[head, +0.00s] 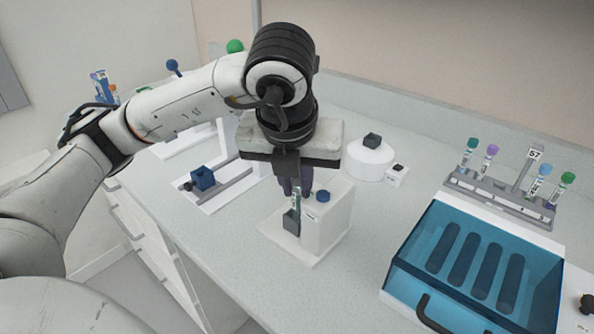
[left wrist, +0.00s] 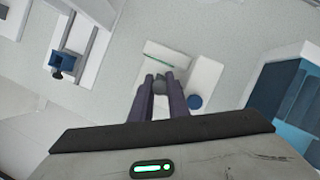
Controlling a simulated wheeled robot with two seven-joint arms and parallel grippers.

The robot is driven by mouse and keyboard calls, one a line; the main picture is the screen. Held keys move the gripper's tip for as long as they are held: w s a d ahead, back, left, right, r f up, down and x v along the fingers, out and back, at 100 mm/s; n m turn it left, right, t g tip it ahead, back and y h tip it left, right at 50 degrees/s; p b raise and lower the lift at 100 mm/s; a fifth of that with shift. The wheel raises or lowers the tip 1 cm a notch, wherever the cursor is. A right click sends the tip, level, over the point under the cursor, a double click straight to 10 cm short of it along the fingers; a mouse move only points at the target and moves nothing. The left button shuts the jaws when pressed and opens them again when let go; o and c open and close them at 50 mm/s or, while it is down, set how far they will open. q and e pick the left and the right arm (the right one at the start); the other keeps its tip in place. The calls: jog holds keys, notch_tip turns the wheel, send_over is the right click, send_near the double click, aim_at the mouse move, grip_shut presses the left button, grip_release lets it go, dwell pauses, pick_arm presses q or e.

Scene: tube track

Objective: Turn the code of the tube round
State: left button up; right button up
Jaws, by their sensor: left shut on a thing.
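My left gripper (head: 295,188) points down over a white station and is shut on a tube (head: 296,201). The tube looks upright, with a pale label, its lower end at a small dark grey holder (head: 291,224). The fingers hide its upper part; I cannot tell which way its code faces. A white block (head: 325,222) with a blue button (head: 323,196) stands just right of the tube. In the left wrist view, the gripper (left wrist: 160,88) has a grey round tube top between its fingers, and the blue button (left wrist: 194,101) is beside them. My right gripper is not in view.
A rack with several capped tubes (head: 500,190) and a sign stands at right, behind a blue clear-lidded box (head: 480,265). A white round stand (head: 371,160) is behind the station. A blue block on a rail (head: 203,179) is at left.

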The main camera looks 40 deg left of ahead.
pick_arm(q)
jog(key=shift+r+n+p, duration=0.2)
jog(key=shift+n+p, duration=0.3)
jog(key=shift+n+g+y+p, duration=0.4)
jog(key=shift+n+p, duration=0.8)
jog(key=shift+p, duration=0.2)
jog(key=shift+n+g+y+p, duration=0.4)
jog(key=shift+n+p, duration=0.8)
jog(key=shift+p, duration=0.15)
jog(key=shift+f+n+g+y, duration=0.1)
jog(key=shift+n+g+y, duration=0.2)
jog(key=shift+n, duration=0.9)
jog(key=n+g, duration=0.1)
jog(key=n, duration=0.2)
jog(key=shift+f, duration=0.1)
jog(key=shift+f, duration=0.15)
jog(key=o, duration=0.8)
jog(key=shift+o, duration=0.2)
